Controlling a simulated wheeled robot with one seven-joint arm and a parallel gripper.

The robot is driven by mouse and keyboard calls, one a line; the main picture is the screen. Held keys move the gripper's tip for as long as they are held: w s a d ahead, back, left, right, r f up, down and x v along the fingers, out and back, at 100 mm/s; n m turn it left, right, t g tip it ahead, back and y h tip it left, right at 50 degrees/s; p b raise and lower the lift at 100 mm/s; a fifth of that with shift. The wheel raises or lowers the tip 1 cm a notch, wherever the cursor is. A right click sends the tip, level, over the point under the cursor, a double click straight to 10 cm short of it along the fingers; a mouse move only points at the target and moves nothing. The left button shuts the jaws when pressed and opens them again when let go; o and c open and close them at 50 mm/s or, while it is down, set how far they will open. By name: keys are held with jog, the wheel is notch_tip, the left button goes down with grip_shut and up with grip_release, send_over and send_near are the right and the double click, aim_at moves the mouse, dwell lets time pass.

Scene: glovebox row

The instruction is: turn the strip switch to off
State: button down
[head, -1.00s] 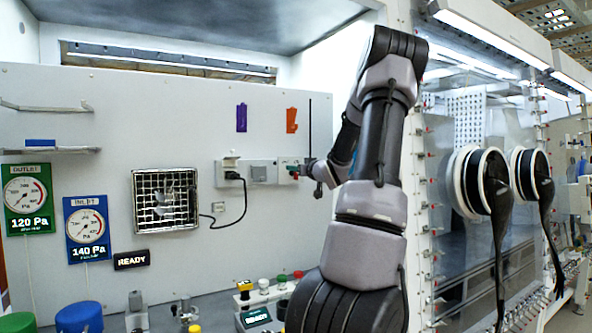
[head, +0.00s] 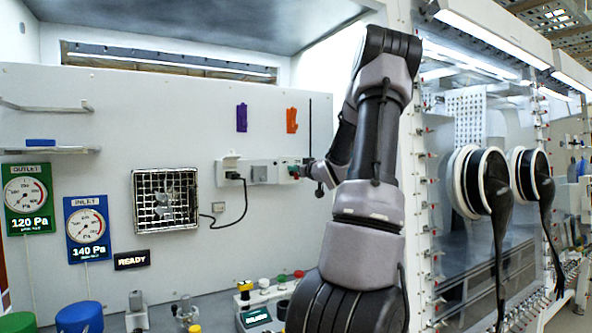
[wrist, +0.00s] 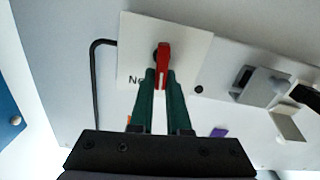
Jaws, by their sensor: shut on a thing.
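The strip switch is a red handle (wrist: 163,62) on a white plate (wrist: 191,50) in the wrist view. Its pointing part lies nearly along the fingers' line. Part of a label reading "N…" shows on the plate beside it; the rest is hidden. My gripper (wrist: 161,80) has its green fingers shut on the red handle, one on each side. In the head view the strip (head: 259,172) is on the back wall. My gripper (head: 305,171) is at its right end, and the handle there is mostly hidden.
A black plug with its cable (head: 245,204) sits in the strip's left end. A fan grille (head: 166,199) and gauge panels (head: 88,229) are to the left. Purple (head: 242,117) and orange (head: 291,120) shapes hang above. Several bottles and caps stand on the bench below.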

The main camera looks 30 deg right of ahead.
jog(key=shift+a+f+n, duration=0.1)
jog(key=shift+a+n, duration=0.1)
jog(key=shift+n, duration=0.9)
jog(key=shift+a+f+n, duration=0.1)
jog(key=shift+a+n, duration=0.1)
jog(key=shift+n, duration=0.9)
jog(key=c, duration=0.9)
grip_release()
jog(key=s, duration=1)
jog(key=shift+s+a, duration=0.35)
jog(key=shift+s, duration=0.05)
jog(key=shift+w, duration=0.1)
